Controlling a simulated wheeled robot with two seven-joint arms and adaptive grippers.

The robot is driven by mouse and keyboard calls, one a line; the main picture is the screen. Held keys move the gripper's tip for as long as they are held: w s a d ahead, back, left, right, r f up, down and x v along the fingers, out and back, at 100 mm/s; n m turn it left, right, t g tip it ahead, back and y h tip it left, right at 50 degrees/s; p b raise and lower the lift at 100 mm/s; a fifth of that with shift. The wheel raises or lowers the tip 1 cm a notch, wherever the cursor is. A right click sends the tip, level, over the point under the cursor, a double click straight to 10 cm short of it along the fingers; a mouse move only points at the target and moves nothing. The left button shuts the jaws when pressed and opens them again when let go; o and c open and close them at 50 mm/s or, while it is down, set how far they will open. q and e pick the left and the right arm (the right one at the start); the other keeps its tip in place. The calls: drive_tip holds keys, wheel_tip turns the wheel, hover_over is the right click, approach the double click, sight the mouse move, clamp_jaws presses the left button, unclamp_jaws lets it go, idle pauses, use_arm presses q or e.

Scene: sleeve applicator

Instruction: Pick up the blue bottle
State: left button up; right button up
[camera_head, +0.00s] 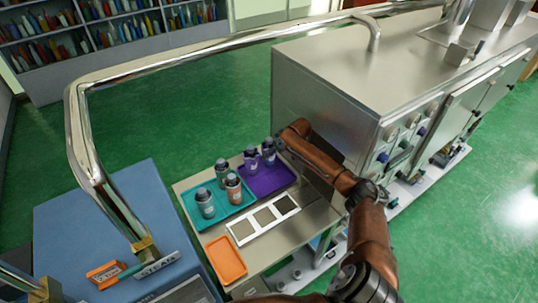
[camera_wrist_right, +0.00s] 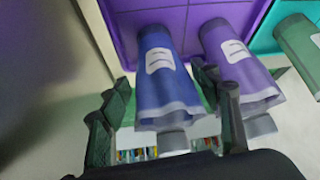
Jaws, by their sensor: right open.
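The blue bottle (camera_wrist_right: 163,82) has a white label and a grey cap, and stands on the purple tray (camera_head: 272,182). In the head view the blue bottle (camera_head: 269,153) is at the tray's far right corner. My right gripper (camera_head: 277,147) is beside it. In the right wrist view the open fingers of my right gripper (camera_wrist_right: 164,95) lie on either side of the blue bottle, with a gap on the left; contact cannot be told. A purple bottle (camera_wrist_right: 238,62) stands close by, just beyond the right finger. My left gripper is not in view.
The teal tray (camera_head: 217,221) next to the purple one holds several bottles. A white three-panel plate (camera_head: 264,219) and an orange tray (camera_head: 226,260) lie in front. A large metal machine (camera_head: 330,95) stands right behind my right arm. A metal rail (camera_head: 85,130) runs at the left.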

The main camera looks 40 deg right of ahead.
drive_tip(key=shift+x, duration=2)
drive_tip(key=shift+s, duration=0.1)
drive_tip(key=shift+c, duration=0.4)
drive_tip(key=c, duration=1.4)
